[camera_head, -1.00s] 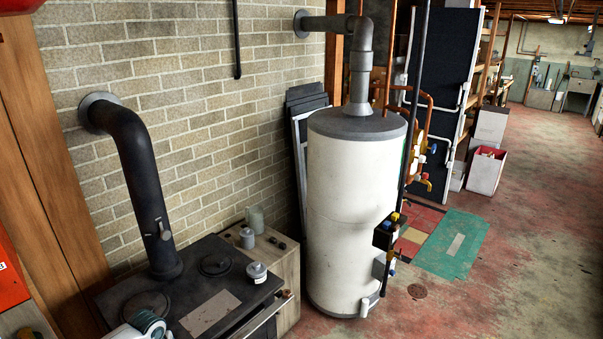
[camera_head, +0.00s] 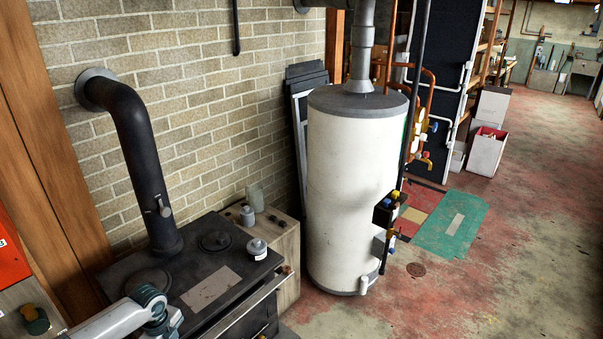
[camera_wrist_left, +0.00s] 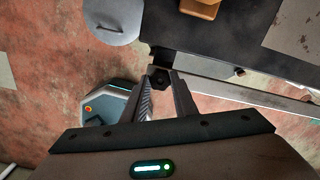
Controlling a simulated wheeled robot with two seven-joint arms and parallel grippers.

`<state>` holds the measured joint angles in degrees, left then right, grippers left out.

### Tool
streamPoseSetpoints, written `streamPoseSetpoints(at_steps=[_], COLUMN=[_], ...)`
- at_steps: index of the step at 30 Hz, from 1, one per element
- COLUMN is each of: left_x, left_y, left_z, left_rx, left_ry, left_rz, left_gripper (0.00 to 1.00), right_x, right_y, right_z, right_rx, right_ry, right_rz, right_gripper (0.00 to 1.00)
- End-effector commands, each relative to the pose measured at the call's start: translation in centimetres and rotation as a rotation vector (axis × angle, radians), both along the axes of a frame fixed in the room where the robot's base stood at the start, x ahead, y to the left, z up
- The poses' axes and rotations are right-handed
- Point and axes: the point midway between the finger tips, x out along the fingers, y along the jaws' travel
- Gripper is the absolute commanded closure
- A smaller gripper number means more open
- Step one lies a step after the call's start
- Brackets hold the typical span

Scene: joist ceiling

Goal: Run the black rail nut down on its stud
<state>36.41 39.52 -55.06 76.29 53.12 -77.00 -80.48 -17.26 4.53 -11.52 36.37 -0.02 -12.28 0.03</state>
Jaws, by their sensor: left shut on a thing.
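In the left wrist view my left gripper (camera_wrist_left: 161,84) is shut on a small dark piece, the black rail nut (camera_wrist_left: 160,77), which sits between its fingertips. The nut is beside the left end of a pale metal rail (camera_wrist_left: 250,93) that runs along the dark stove edge. The stud is hidden, so I cannot tell whether the nut is on it. In the head view my left arm (camera_head: 124,316) reaches in at the bottom left in front of the stove, and its fingers are out of sight. My right gripper is in neither view.
The black stove (camera_head: 190,262) carries a flue pipe (camera_head: 138,150) on its top. The red floor (camera_head: 450,300) at the right is open.

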Motion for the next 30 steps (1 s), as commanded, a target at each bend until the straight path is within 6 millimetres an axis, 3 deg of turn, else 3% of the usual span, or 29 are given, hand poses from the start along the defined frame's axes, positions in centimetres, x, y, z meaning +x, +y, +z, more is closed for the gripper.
streamPoseSetpoints(at_steps=[8, 14, 15, 17, 30], left_x=[0.12, 0.12, 0.12, 0.12, 0.05], left_y=[-0.05, -0.06, -0.05, -0.04, -0.01], left_z=[0.14, 0.21, 0.21, 0.2, 0.07], left_rx=[-0.001, -0.001, -0.001, -0.001, 0.0], left_ry=[-0.003, -0.003, -0.003, -0.003, -0.001], left_rz=[-0.137, -0.147, -0.147, -0.146, -0.144], left_gripper=[1.0, 1.0, 0.7, 0.56, 0.53], right_x=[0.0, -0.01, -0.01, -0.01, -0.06], right_y=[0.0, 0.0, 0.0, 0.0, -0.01], right_z=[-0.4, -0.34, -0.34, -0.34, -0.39], right_rx=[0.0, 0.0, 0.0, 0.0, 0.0], right_ry=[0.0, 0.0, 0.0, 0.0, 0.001], right_rz=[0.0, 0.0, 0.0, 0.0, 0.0], right_gripper=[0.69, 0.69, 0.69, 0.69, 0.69])
